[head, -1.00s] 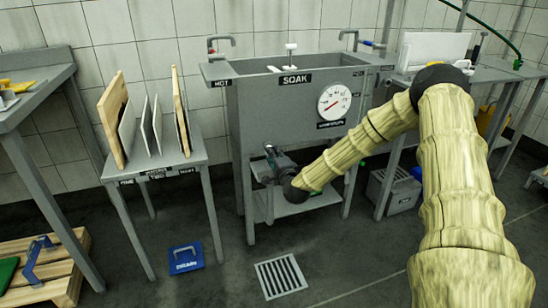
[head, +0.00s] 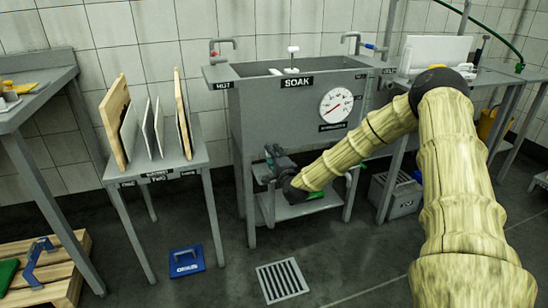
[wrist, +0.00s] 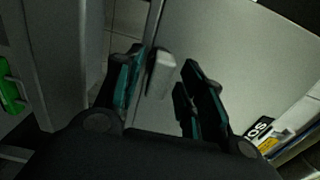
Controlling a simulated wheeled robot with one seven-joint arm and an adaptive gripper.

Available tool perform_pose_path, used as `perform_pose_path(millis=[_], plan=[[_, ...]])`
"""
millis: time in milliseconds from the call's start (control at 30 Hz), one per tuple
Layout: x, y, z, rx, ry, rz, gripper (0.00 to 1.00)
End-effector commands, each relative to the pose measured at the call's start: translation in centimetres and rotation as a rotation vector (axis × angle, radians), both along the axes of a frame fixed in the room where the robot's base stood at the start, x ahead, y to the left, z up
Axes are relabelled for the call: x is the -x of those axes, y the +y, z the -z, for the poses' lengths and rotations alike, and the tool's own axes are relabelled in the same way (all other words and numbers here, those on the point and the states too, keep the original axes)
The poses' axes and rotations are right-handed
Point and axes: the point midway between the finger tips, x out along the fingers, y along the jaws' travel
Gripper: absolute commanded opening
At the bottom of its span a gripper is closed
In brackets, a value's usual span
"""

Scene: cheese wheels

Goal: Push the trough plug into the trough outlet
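The grey soak trough (head: 255,125) stands at the back with a SOAK label and a round dial. My gripper (head: 272,155) is low at its front left, pointing at the front wall. In the wrist view my gripper (wrist: 163,65) is open, its two dark teal-edged fingers apart. A small light grey block (wrist: 160,73) shows between the fingertips, closer to the left finger. I cannot tell whether it is the plug or the outlet, or whether a finger touches it. A white T-shaped piece (head: 293,51) stands up at the trough's top. The outlet is not clearly seen.
A rack of boards (head: 150,165) stands left of the trough. A shelf under the trough (head: 300,207) holds a green item (head: 313,195). A grey crate (head: 397,193) sits to the right. A blue sign (head: 186,261) and a drain grate (head: 281,280) lie on the floor.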

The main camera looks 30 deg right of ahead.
Motion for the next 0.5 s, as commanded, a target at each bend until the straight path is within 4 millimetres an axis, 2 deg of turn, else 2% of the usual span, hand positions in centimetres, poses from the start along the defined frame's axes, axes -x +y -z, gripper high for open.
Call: perform_pose_path(millis=[333, 500], plan=[[0.2, 0.0, 0.0, 0.000, 0.001, 0.000, 0.44], [1.8, 0.4, 0.0, -0.002, 0.001, 0.000, 0.44]])
